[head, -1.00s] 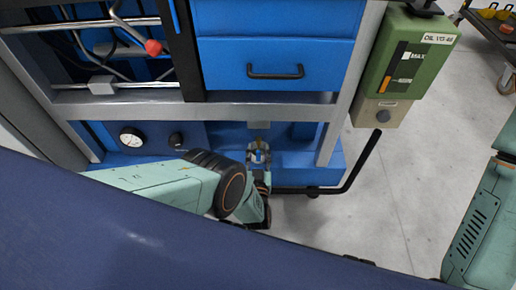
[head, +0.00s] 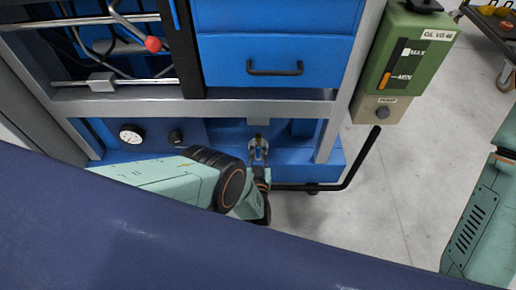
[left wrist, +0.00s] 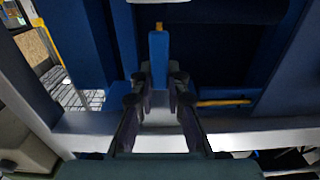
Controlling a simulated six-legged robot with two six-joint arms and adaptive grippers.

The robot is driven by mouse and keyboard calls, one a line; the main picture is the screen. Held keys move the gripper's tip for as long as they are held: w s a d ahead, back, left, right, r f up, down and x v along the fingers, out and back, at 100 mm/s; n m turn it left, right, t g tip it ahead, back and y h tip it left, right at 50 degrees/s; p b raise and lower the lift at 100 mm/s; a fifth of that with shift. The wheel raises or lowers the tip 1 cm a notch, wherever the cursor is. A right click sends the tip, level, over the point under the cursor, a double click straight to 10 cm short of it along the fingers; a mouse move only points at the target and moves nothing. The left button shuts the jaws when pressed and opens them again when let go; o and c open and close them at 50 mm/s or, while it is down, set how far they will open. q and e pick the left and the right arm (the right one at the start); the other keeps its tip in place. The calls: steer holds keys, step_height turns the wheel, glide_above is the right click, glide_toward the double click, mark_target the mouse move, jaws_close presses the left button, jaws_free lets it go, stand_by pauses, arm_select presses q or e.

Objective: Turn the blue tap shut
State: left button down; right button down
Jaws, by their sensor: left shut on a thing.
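The blue tap's handle (left wrist: 158,58) is a narrow upright blue piece in the left wrist view, with a small brass-coloured end at its top. My left gripper (left wrist: 157,84) has its two dark fingers on either side of the handle's lower part, shut on it. In the head view my left gripper (head: 258,148) is at the lower blue panel of the frame, below the drawer. The tap is too small there to tell from the fingers. My right gripper is out of view.
A grey frame (head: 225,106) and blue drawer (head: 275,62) stand above my left gripper. A gauge (head: 131,134) and black knob (head: 176,137) are left of it. A black bent bar (head: 352,172) runs to its right. A green oil box (head: 408,55) hangs further right.

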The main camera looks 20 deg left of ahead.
mark_target(251, 124)
arm_select(q)
steer(key=shift+s+a+f+n+b, duration=0.1)
steer(key=shift+a+f+n+b, duration=0.25)
steer(key=shift+n, duration=2.6)
steer(key=shift+a+f+n+b, duration=0.35)
steer(key=shift+n+b, duration=0.15)
steer(key=shift+n, duration=2.5)
steer(key=shift+s+a+f+n+b, duration=0.1)
steer(key=shift+a+f+n+b, duration=0.25)
steer(key=shift+n, duration=2.6)
steer(key=shift+w+r, duration=0.1)
steer(key=c, duration=1.3)
jaws_free()
steer(key=shift+r, duration=4.9)
